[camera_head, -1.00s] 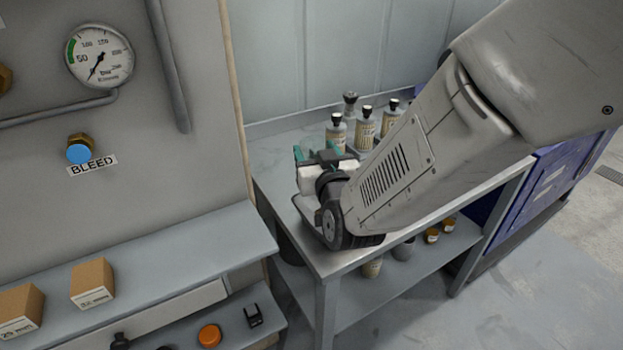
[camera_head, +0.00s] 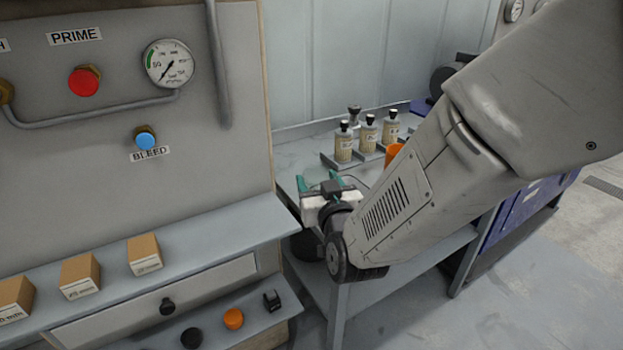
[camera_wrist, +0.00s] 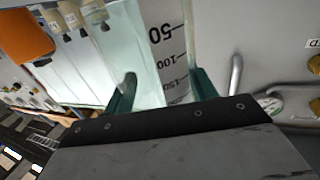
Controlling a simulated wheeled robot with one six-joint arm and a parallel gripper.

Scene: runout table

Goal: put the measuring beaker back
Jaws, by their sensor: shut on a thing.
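The measuring beaker (camera_wrist: 148,40) fills the middle of the wrist view. It is clear, with dark graduation marks and numbers on its wall. My gripper (camera_wrist: 160,92) has its green fingers on both sides of the beaker and is shut on it. In the head view my gripper (camera_head: 318,183) is over the near left part of the side table (camera_head: 292,155). The beaker is barely visible there, and I cannot tell whether its base touches the table.
Several labelled bottles (camera_head: 343,143) stand at the back of the side table. An orange container (camera_head: 393,154) is right of them, partly behind my arm; an orange thing (camera_wrist: 26,36) shows in the wrist view. The panel with the gauge (camera_head: 169,63) and a shelf with boxes (camera_head: 80,275) are left.

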